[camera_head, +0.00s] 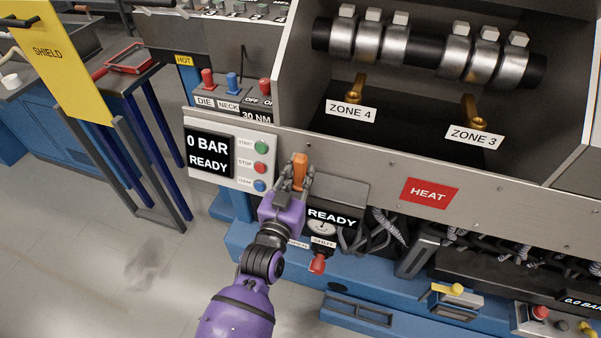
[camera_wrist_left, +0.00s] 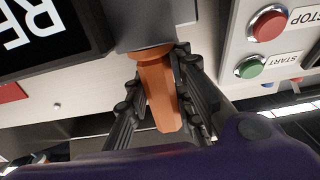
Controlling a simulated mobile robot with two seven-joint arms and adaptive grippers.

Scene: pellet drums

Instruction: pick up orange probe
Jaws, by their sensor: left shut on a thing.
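The orange probe (camera_head: 299,170) is between the fingers of my left gripper (camera_head: 295,180), in front of the machine's panel in the head view. In the left wrist view the orange probe (camera_wrist_left: 157,92) is an orange, faceted, tapering body with a wider collar at its upper end, close to a dark grey block. The black fingers of my left gripper (camera_wrist_left: 160,95) are shut on it from both sides. I cannot tell whether the probe still touches the block. My right gripper is not in view.
A READY display box (camera_head: 335,192) with a dial and red knob stands just right of the gripper. A panel with START, STOP and CLEAR buttons (camera_head: 252,165) is to the left. Cables and hoses (camera_head: 385,230) hang at the right. Open floor (camera_head: 110,270) lies at the left.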

